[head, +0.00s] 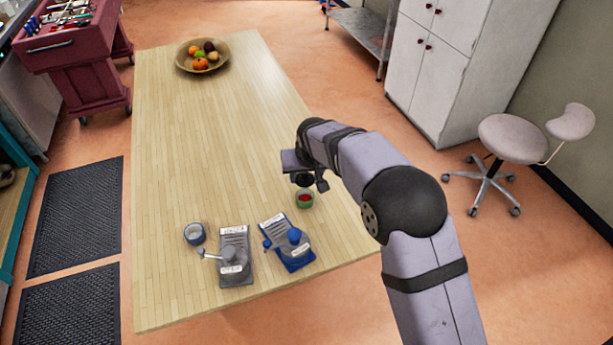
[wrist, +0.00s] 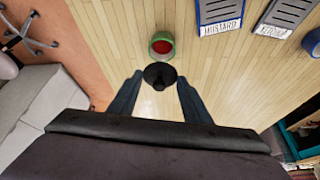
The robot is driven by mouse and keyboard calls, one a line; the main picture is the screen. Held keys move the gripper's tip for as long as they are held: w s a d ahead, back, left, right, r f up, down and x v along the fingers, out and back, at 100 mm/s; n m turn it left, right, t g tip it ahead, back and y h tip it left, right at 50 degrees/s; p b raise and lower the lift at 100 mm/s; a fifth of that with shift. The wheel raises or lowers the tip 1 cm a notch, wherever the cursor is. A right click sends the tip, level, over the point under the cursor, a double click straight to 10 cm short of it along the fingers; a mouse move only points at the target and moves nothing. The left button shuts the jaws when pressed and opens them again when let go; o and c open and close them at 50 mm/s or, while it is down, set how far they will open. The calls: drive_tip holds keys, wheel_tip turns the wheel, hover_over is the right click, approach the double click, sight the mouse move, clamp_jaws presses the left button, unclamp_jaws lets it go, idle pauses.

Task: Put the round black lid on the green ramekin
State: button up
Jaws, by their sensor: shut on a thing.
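The green ramekin (head: 305,203) stands on the wooden table, near its right edge, with something red inside. In the wrist view the ramekin (wrist: 161,38) is just beyond my fingertips, upright and uncovered. The round black lid (wrist: 160,74) is held between the fingers of my gripper (wrist: 158,88), with its knob toward the gripper. In the wrist view the lid's far edge lies close to the ramekin's near rim; I cannot tell the height between them. In the head view my gripper (head: 308,182) is right beside the ramekin and largely hides the lid.
A small blue-and-white container (head: 194,233) is farther left. A fruit bowl (head: 202,56) is at the far end. The table's middle is clear.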

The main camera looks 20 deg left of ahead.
sight(307, 186)
drive_tip(key=shift+f, duration=0.1)
drive_tip(key=shift+f+b, duration=1.85)
drive_tip(key=shift+f, duration=0.95)
drive_tip(key=shift+f+b, duration=0.5)
drive_tip(key=shift+f, duration=0.1)
drive_tip(key=o, duration=0.8)
drive_tip(key=shift+c, duration=0.2)
drive_tip(key=shift+r, duration=0.1)
drive_tip(key=p+v, duration=0.5)
drive_tip(key=v, duration=0.6)
drive_tip(key=shift+d, duration=0.2)
